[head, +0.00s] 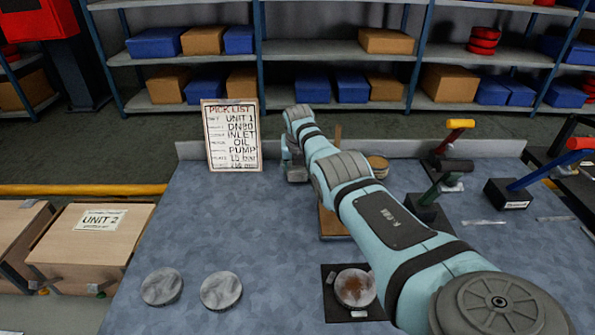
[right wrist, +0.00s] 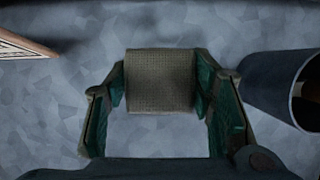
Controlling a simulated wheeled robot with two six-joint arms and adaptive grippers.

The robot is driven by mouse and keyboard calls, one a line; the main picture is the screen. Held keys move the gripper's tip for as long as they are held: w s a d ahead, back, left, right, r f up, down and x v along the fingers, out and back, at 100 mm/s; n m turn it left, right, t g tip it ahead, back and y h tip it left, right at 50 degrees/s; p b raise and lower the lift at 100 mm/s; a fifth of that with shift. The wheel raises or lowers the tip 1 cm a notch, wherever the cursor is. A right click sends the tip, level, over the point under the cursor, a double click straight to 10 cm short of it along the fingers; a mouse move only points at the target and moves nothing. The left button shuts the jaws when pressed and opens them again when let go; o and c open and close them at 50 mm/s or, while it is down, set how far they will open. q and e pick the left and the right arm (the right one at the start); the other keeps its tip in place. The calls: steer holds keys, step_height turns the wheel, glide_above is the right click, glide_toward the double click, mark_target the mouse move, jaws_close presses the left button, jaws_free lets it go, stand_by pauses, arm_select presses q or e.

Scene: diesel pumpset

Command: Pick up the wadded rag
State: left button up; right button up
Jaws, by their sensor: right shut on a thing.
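The wadded rag (right wrist: 160,75) shows in the right wrist view as a grey-brown, coarsely woven block. My right gripper (right wrist: 161,90) is shut on it, with one green-lined finger against each side. The blue-grey bench top (right wrist: 60,115) lies behind it; I cannot tell whether the rag touches it. In the head view my right arm reaches far over the bench, and its wrist end hides most of the gripper and the rag. My left gripper is in neither view.
A pick list board (head: 232,136) stands at the back left of the hand. A dark cylinder (right wrist: 280,88) is close to the right finger. Two grey discs (head: 221,290) lie at the front left. Colored-handled valves (head: 448,174) stand at right. The left bench middle is clear.

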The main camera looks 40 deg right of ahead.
step_height(320, 180, up, 5)
steer(key=p, duration=0.2)
steer(key=shift+w+r+p, duration=0.1)
steer(key=shift+r+p, duration=0.1)
steer(key=shift+p, duration=0.2)
arm_select(q)
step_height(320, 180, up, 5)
steer(key=p, duration=0.2)
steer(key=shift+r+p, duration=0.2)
steer(key=shift+p, duration=0.15)
arm_select(e)
step_height(320, 180, up, 15)
steer(key=shift+f, duration=0.2)
steer(key=o, duration=0.4)
steer(key=c, duration=0.4)
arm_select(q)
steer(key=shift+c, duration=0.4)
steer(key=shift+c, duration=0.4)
arm_select(e)
steer(key=shift+f, duration=0.1)
